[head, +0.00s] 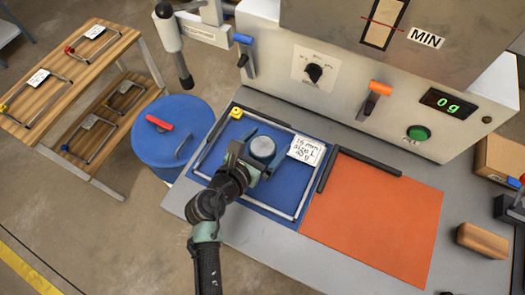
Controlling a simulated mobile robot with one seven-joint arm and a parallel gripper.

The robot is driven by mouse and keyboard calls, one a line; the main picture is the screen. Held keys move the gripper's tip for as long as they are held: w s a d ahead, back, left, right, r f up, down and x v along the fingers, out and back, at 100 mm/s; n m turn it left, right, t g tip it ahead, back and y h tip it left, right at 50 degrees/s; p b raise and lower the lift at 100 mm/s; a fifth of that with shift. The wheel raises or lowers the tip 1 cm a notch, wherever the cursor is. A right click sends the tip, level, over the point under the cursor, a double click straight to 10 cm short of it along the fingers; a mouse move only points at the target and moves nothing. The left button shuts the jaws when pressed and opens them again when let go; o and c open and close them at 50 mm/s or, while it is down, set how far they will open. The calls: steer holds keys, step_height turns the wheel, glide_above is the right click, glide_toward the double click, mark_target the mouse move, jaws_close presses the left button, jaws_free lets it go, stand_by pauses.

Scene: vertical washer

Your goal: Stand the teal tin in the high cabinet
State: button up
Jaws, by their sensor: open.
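A round grey-teal tin (262,148) stands on the blue mat (276,208), inside a pale metal frame (205,150). My gripper (258,157) is open at the tin, with its jaws close around the near side. I cannot tell whether the jaws touch it. The tin's lower part is mostly hidden by my gripper. No cabinet can be clearly made out; a grey metal housing (465,60) with a narrow window and a "MIN" label is cut off at the top.
An orange mat (372,215) lies right of the blue one, with a dark bar behind it. A handwritten card (307,150) lies beside the tin. A panel (330,95) with knob, levers and green display rises behind. A blue drum (170,130) and wooden shelves (85,60) stand left.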

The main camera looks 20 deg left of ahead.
steer(key=shift+w+f, duration=0.2)
steer(key=shift+w, duration=0.3)
steer(key=c, duration=1.4)
steer(key=shift+r, duration=0.15)
jaws_close()
